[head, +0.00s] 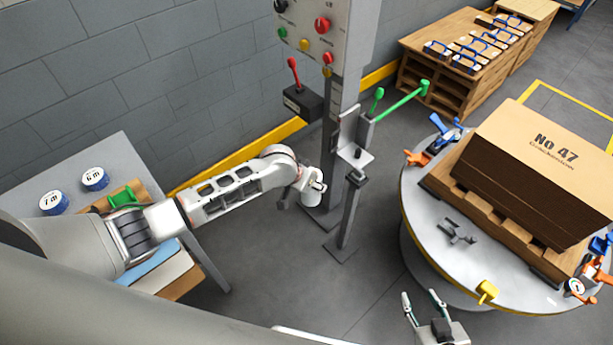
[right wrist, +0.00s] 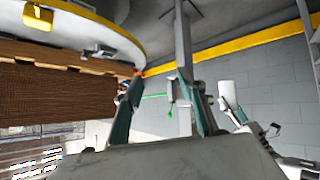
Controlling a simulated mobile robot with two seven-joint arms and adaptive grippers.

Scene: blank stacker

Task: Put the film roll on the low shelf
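A white cylinder, which looks like the film roll (head: 311,195), is at the end of my left arm, in front of the grey control post. My left gripper (head: 301,184) seems closed around it, though its fingers are mostly hidden. The roll also shows as a white block in the right wrist view (right wrist: 227,94). My right gripper (head: 423,298) is open and empty at the lower edge of the head view, left of and below the round table's yellow clamp. Its parted fingers show in the right wrist view (right wrist: 162,112). I cannot tell which surface is the low shelf.
A round grey table (head: 418,215) carries a pallet with a brown stack (head: 540,150) and clamps. A grey bench (head: 110,155) at left holds blue-edged rolls (head: 54,203). Floor (head: 290,285) between is clear.

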